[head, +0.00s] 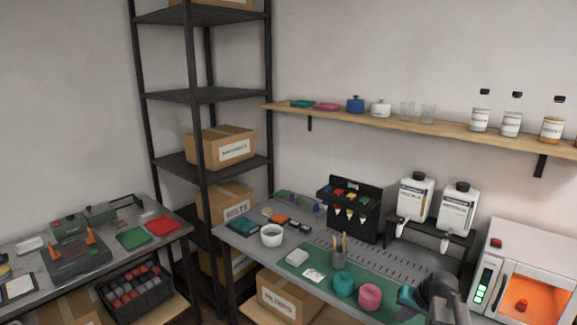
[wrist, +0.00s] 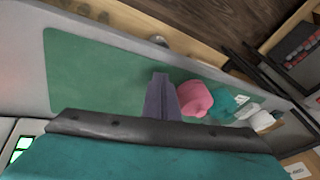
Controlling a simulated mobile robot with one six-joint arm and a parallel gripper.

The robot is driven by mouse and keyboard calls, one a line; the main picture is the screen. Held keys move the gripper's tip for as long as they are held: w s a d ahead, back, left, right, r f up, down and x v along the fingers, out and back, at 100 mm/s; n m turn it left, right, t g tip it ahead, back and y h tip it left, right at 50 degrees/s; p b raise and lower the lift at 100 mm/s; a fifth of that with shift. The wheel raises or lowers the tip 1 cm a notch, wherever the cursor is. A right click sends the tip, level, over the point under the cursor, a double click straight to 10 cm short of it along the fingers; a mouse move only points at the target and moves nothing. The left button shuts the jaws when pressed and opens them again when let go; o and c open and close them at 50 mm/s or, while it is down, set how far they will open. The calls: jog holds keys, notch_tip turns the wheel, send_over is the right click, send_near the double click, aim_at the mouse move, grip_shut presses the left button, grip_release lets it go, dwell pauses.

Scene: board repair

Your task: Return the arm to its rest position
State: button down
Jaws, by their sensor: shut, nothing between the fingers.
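My gripper (wrist: 160,96) shows in the wrist view with its grey fingers together and nothing between them. It is above the workbench, over or near the green mat (wrist: 100,85). The pink roll-shaped item (wrist: 195,99) and the teal one (wrist: 222,106) lie beyond the fingers to the right. The pink item (head: 369,297) and the teal item (head: 345,284) stand on the mat left of my arm.
An oven-like machine (head: 495,262) with a glowing window stands close right of my arm. White bottles (head: 415,195) stand on a black rack behind. A pen cup (head: 338,252) and a white bowl (head: 271,236) stand on the bench. A wall shelf (head: 390,121) runs above.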

jog(key=s+a+f+n+g+h, duration=0.1)
jog(key=s+a+f+n+g, duration=0.1)
jog(key=s+a+f, duration=0.7)
jog(key=s+a+f+n+g+h, duration=0.15)
jog(key=s+a+f+g, duration=0.35)
jog(key=a, duration=0.6)
jog(key=s+f+g, duration=0.1)
jog(key=s+f, duration=0.8)
jog(key=s, duration=0.3)
jog(key=s+f+n+g, duration=0.1)
jog(key=s+f+g, duration=0.1)
jog(key=s+f, duration=0.8)
jog(key=s+y, duration=0.1)
jog(key=s, duration=0.2)
jog(key=shift+g, duration=0.3)
jog(key=shift+d, duration=0.1)
